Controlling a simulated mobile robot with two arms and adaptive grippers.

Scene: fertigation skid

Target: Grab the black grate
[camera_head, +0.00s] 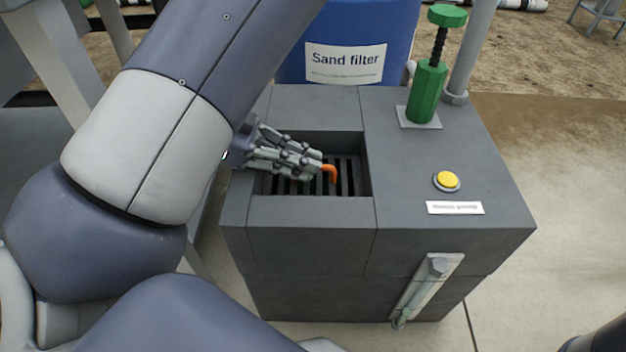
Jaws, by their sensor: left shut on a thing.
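The black grate (346,183) with parallel slots lies in a rectangular recess in the left half of the grey block. My left gripper (326,169) reaches into the recess from the left, over the grate. It is shut on a curved orange handle (331,174) that appears to belong to the grate. The fingers hide part of the grate and most of the handle. The grate looks level and inside the recess. My right gripper is not in view.
The grey block (440,210) bears a green valve (428,88), a yellow button (447,181) and a small label (455,208) to the right. A blue tank (390,30) labelled "Sand filter" stands behind. A pale lever (425,290) is on the front face.

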